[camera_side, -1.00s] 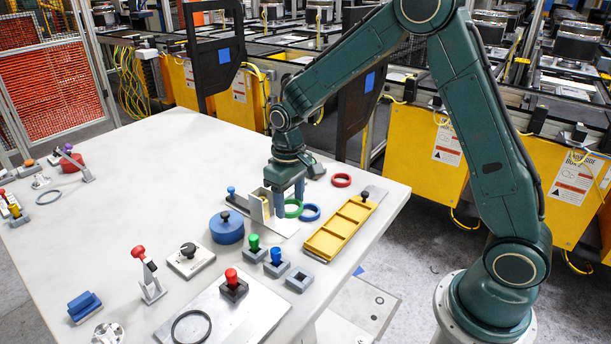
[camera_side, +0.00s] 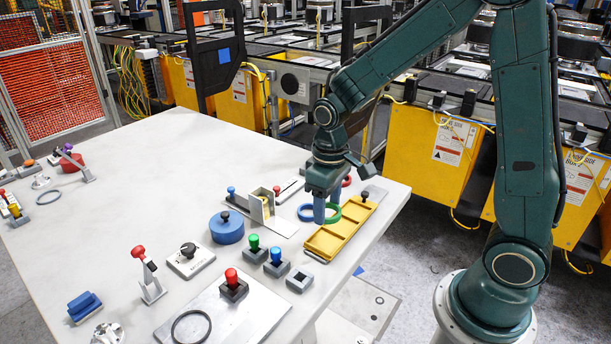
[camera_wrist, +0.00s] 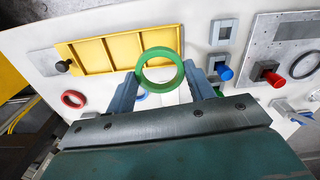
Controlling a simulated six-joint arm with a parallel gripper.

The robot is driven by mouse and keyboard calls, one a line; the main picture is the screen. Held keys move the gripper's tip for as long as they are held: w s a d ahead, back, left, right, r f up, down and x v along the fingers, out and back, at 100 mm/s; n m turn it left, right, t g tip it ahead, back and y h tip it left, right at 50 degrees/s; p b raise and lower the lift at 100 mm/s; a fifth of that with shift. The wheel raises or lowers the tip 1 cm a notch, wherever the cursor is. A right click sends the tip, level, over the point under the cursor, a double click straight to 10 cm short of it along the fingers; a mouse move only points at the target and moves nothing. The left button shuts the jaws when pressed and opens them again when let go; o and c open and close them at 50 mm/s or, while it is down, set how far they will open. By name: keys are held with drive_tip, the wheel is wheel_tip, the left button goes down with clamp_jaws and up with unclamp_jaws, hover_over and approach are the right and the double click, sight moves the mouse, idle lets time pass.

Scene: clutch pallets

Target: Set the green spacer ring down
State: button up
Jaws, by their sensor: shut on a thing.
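My gripper (camera_side: 327,208) is shut on the green spacer ring (camera_side: 334,219), which sits between the fingertips at the left long edge of the yellow tray. In the wrist view the green ring (camera_wrist: 141,72) is gripped across its width between both fingers (camera_wrist: 161,71), and it overlaps the edge of the yellow tray (camera_wrist: 63,50). I cannot tell how high the ring is above the table. The tray (camera_side: 312,249) has several compartments, and those in view look empty.
A blue ring (camera_side: 301,216) lies just left of my fingers. A red ring (camera_side: 347,181) lies behind them, partly hidden. A beige block fixture (camera_side: 258,207) stands to the left. Green and blue knobbed blocks and an empty grey socket (camera_side: 299,280) are in front.

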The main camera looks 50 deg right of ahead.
sight(327, 243)
drive_tip(key=shift+f, duration=0.15)
drive_tip(key=shift+f, duration=3.2)
drive_tip(key=shift+f, duration=0.4)
drive_tip(key=shift+s+f, duration=0.25)
drive_tip(key=shift+f, duration=0.45)
drive_tip(key=o, duration=0.9)
drive_tip(key=shift+o, duration=0.2)
drive_tip(key=shift+r, duration=0.15)
drive_tip(key=shift+o, duration=0.9)
drive_tip(key=shift+w+r, duration=0.15)
drive_tip(key=shift+r, duration=0.55)
wheel_tip(327, 243, up, 14)
drive_tip(key=shift+f, duration=0.2)
